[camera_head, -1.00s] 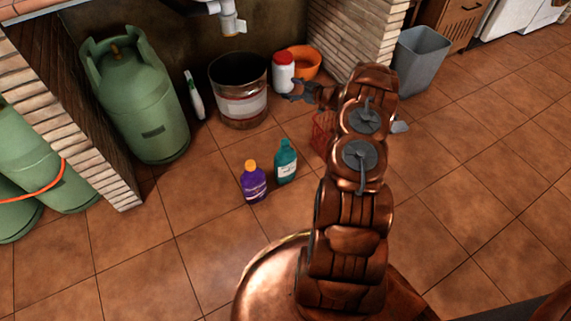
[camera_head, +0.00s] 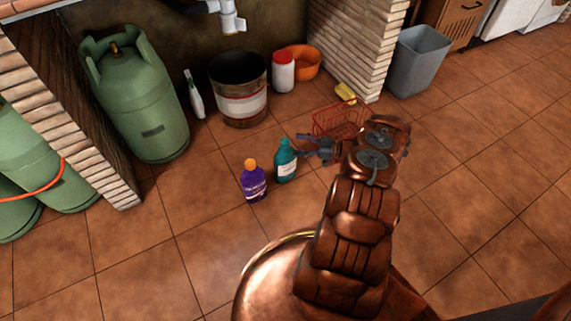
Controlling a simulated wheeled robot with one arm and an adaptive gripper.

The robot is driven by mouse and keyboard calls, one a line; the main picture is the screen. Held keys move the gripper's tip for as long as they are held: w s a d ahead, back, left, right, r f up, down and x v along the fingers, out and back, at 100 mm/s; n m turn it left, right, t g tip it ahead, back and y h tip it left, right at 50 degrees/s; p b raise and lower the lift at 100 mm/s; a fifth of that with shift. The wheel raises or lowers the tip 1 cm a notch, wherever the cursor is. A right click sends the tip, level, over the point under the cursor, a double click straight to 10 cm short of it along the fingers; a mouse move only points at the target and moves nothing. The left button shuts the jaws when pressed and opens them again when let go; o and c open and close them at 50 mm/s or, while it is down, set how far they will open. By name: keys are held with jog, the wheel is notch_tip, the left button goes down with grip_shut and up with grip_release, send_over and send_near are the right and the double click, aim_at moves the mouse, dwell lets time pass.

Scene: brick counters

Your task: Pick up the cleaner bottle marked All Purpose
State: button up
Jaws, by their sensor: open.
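Two cleaner bottles stand upright on the tiled floor. One is a purple bottle (camera_head: 254,185) with an orange cap. The other is a teal bottle (camera_head: 286,168) with a pale label, just right of it. The labels are too small to read, so I cannot tell which says All Purpose. My gripper (camera_head: 304,146) is open and empty, pointing left, close to the right of the teal bottle's upper part. I cannot tell whether it touches the bottle.
A red wire basket (camera_head: 339,121) stands behind my gripper. A metal bucket (camera_head: 238,107), a white container (camera_head: 283,78), an orange bowl (camera_head: 307,66), a slim white bottle (camera_head: 194,95) and a green gas cylinder (camera_head: 135,105) stand behind. Floor in front of the bottles is clear.

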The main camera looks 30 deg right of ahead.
aim_at(285, 141)
jog(key=shift+b+x, duration=1.2)
jog(key=shift+x, duration=1.65)
jog(key=shift+r, duration=0.2)
jog(key=shift+c, duration=0.4)
grip_shut()
